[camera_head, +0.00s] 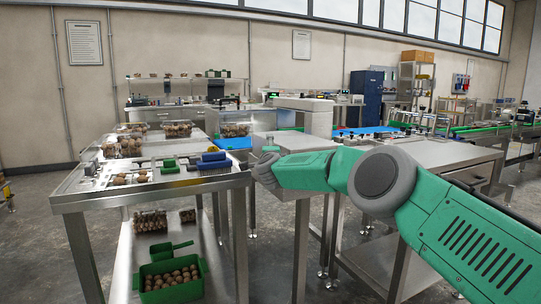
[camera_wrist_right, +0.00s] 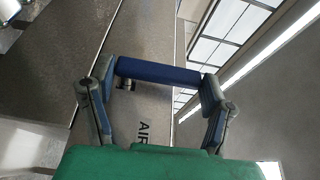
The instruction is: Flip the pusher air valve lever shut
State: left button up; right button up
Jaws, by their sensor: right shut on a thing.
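The air valve lever is a blue bar (camera_wrist_right: 158,71) on a grey metal panel face (camera_wrist_right: 70,85) that has the letters "AIR" on it, in the right wrist view. A small round metal fitting (camera_wrist_right: 126,84) sits just below the bar's left part. My right gripper (camera_wrist_right: 160,76) has its two fingers at the two ends of the blue bar and is shut on it. In the head view my right gripper (camera_head: 262,166) reaches the middle of the scene beside a steel cabinet, and my arm hides much of that area. My left gripper is not in view.
A steel table (camera_head: 110,196) on the left holds trays of brown round items and blue and green pieces. A green crate (camera_head: 170,287) of similar items stands below it. Another steel table (camera_head: 445,155) stands behind my right arm.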

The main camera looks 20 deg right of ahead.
jog(key=shift+d, duration=0.3)
jog(key=o, duration=1.7)
jog(key=shift+f, duration=0.1)
jog(key=shift+w+d, duration=0.1)
jog(key=v, duration=1.2)
jog(key=shift+f, duration=0.2)
